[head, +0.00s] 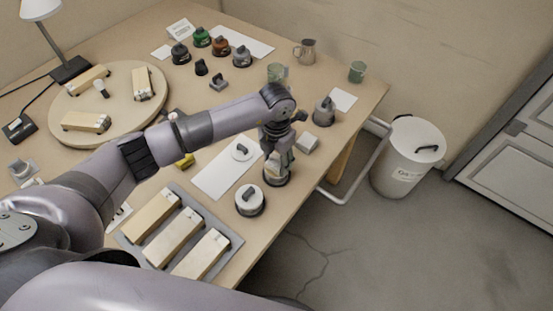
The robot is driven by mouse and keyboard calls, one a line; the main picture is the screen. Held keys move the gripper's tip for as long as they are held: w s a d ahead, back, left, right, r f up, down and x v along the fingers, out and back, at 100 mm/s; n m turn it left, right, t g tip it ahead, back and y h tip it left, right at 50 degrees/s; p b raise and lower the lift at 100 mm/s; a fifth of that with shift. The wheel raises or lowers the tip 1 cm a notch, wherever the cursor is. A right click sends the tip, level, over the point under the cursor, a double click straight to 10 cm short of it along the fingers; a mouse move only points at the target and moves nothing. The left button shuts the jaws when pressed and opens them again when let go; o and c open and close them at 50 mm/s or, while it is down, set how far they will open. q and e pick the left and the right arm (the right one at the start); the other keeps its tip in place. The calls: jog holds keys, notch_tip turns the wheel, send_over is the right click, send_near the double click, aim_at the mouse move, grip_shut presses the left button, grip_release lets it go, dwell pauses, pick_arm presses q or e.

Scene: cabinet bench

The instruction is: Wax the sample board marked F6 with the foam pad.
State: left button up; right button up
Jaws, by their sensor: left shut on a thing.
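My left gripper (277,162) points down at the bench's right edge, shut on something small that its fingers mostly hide. Directly below it is a round dark-rimmed container (277,180) with a pale inside; I cannot tell whether the held thing touches it. Three pale wooden boards (153,215) (173,238) (200,255) lie side by side on a grey tray (232,240). More boards (86,121) (142,83) (87,78) lie on a round turntable (115,105). The markings are too small to read, so I cannot tell which is F6. My right gripper is out of view.
A lamp (70,68) and coloured tins (220,46) stand farther back. A white bin (405,165) stands on the floor.

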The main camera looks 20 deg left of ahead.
aim_at(277, 156)
pick_arm(q)
jog(key=shift+s, duration=0.1)
jog(key=shift+r+p, duration=2.4)
jog(key=shift+r, duration=1.1)
jog(key=shift+r+m, duration=0.2)
jog(key=shift+m, duration=0.1)
jog(key=s+a+r+m, duration=0.2)
jog(key=s+r+m, duration=0.4)
jog(key=m, duration=0.9)
jog(key=s+a+r+m, duration=0.2)
jog(key=s+r+m, duration=0.5)
jog(key=m, duration=0.9)
jog(key=shift+s+r, duration=0.3)
jog(key=shift+r, duration=0.5)
